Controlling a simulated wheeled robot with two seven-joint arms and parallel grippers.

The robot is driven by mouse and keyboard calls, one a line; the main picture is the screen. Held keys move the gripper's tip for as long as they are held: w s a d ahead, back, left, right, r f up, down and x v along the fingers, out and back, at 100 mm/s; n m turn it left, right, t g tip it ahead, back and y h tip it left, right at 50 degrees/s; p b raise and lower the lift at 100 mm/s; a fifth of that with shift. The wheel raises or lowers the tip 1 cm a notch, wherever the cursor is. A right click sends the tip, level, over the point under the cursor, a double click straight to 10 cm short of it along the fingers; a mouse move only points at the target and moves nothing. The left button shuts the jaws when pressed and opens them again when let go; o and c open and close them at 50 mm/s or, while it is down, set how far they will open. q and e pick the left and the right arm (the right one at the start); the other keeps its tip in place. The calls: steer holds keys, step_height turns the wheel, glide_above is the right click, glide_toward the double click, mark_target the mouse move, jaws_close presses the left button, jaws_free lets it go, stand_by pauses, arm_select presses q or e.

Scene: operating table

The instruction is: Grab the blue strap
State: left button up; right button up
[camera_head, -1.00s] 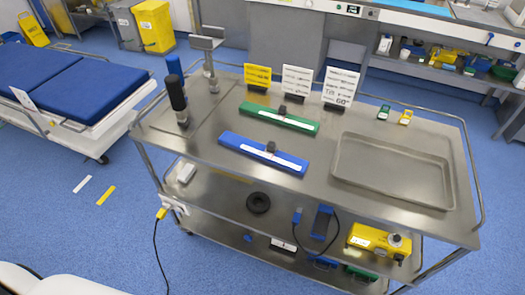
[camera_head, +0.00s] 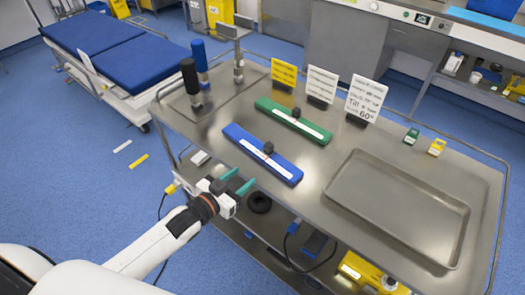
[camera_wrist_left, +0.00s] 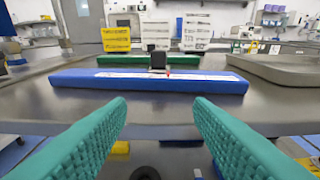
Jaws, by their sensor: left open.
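The blue strap (camera_head: 251,152) is a flat blue bar with a white label strip and a black knob in its middle. It lies on the top of the steel cart, in front of a similar green strap (camera_head: 296,118). In the left wrist view the blue strap (camera_wrist_left: 85,82) lies straight ahead, beyond the fingertips. My left gripper (camera_head: 241,180) has teal fingers, is open and empty, and is at the cart's near edge, apart from the strap. Its fingers (camera_wrist_left: 160,104) show wide apart in the left wrist view. My right gripper is not in view.
The steel cart top (camera_head: 315,160) carries an empty tray (camera_head: 345,205) at right, three sign cards behind, and blue and black upright handles (camera_head: 189,78) at left. A lower shelf holds a black ring (camera_head: 259,202) and a yellow device (camera_head: 362,272). A blue-padded bed (camera_head: 130,57) stands behind left.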

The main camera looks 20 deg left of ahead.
mark_target(266, 147)
arm_select(q)
steer(key=w, duration=0.2)
steer(key=w+r+t+h, duration=0.1)
steer(key=w, duration=0.2)
steer(key=w+d+r+m+h+p, duration=0.1)
steer(key=w, duration=0.1)
steer(key=shift+w, duration=0.4)
steer(key=x, duration=0.1)
steer(key=p+x, duration=0.1)
steer(key=x, duration=0.1)
steer(key=d+x, duration=0.1)
steer(key=x, duration=0.1)
steer(key=shift+s+r+p, duration=0.25)
steer(key=shift+r+p, duration=0.05)
steer(key=shift+w+f, duration=0.1)
steer(key=shift+w, duration=0.15)
steer(key=shift+c, duration=0.4)
jaws_close()
